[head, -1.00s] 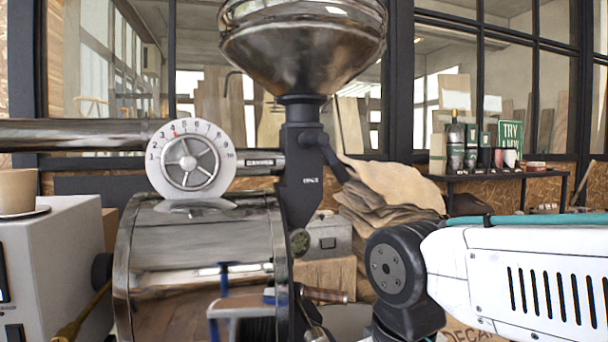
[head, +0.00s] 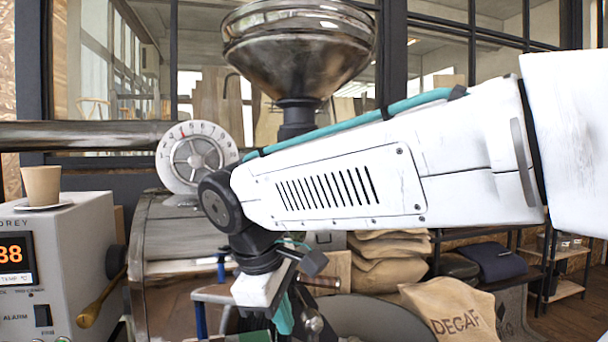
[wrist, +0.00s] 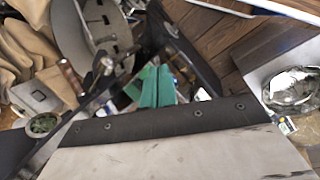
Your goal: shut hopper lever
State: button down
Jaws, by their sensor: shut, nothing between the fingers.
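The steel hopper (head: 300,45) stands above its dark neck (head: 297,118) in the head view. My white arm crosses in front of the lower neck, and the hopper lever is hidden there. In the wrist view I cannot tell the lever for sure among the dark metal parts. My gripper shows its teal fingers (wrist: 152,88) together and empty, above the edge of a grey metal cover. In the head view the gripper (head: 284,316) points down, low in front of the roaster, partly hidden by my wrist. I see no contact with the lever.
A numbered dial (head: 193,158) sits above the roaster drum (head: 165,225). At left is a grey box (head: 75,245) with an orange display and a cup (head: 41,186) on top. A DECAF sack (head: 450,310) and folded sacks (head: 390,265) lie behind my arm.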

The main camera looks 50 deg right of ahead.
jog(key=w+d+r+n+g+h, duration=0.3)
jog(key=w+d+r+n+h, duration=0.3)
jog(key=w+r, duration=0.4)
jog(key=w+d+r+n+g+h, duration=0.2)
jog(key=w+d+r+n+h, duration=0.25)
jog(key=w+d+r, duration=0.5)
jog(key=r+x, duration=0.2)
jog(key=x, duration=0.9)
jog(key=shift+s+d, duration=0.2)
jog(key=shift+d, duration=0.55)
jog(key=shift+s+d+f, duration=0.1)
jog(key=shift+s+d, duration=0.05)
